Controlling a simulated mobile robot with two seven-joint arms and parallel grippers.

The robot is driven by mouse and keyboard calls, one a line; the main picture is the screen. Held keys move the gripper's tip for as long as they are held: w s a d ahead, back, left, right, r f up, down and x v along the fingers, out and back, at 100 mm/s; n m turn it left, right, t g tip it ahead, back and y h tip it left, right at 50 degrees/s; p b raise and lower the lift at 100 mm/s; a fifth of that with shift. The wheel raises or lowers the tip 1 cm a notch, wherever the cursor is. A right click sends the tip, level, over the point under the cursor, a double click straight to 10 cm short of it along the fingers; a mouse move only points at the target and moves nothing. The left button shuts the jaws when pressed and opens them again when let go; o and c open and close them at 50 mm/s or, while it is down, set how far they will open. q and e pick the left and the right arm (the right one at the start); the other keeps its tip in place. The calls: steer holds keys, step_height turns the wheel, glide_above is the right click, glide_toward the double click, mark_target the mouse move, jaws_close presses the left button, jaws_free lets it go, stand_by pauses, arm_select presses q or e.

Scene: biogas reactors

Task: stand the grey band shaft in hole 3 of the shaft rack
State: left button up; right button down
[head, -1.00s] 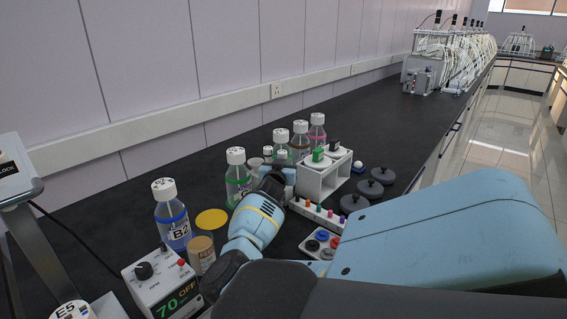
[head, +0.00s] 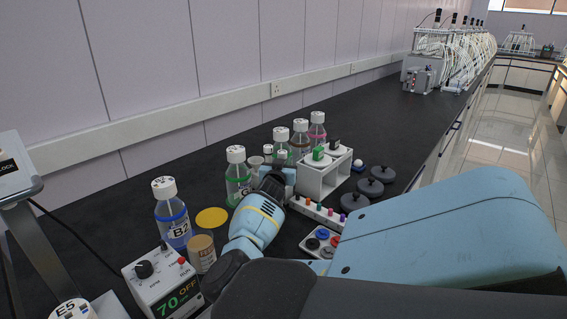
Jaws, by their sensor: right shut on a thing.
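My right gripper (head: 287,178) is partly hidden behind its own wrist, just left of a white stand (head: 316,184). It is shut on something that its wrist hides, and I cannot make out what. I cannot pick out the grey band shaft. The white stand carries a green block (head: 318,154) and a black block (head: 334,144) on top. A low white strip (head: 325,215) with several coloured pegs lies in front of it. I cannot tell for sure which of these is the shaft rack, and no hole numbers are readable. My left gripper is out of view.
Several capped bottles, one a blue B2 bottle (head: 175,222), stand left of and behind the gripper. A control box (head: 160,280) reading 70 OFF is at front left. Dark round discs (head: 369,188) lie right of the stand.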

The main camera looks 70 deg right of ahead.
steer(key=c, duration=1.2)
jaws_free()
steer(key=shift+f, duration=0.1)
step_height(320, 180, up, 3)
steer(key=shift+p, duration=0.3)
steer(key=shift+d, duration=0.1)
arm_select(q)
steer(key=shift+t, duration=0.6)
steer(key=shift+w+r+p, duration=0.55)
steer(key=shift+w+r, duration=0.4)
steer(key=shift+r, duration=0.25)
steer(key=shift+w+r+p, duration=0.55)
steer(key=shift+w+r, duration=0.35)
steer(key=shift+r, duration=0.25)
arm_select(e)
steer(key=s+r, duration=0.3)
steer(key=r, duration=0.6)
steer(key=s+r+n+t, duration=0.1)
steer(key=s+r, duration=0.2)
steer(key=r, duration=0.6)
steer(key=s+r+t, duration=0.1)
steer(key=s+r, duration=0.3)
steer(key=r, duration=0.5)
steer(key=shift+d+r+n+y, duration=0.15)
steer(key=shift+r+n+y, duration=0.15)
steer(key=shift+r, duration=0.05)
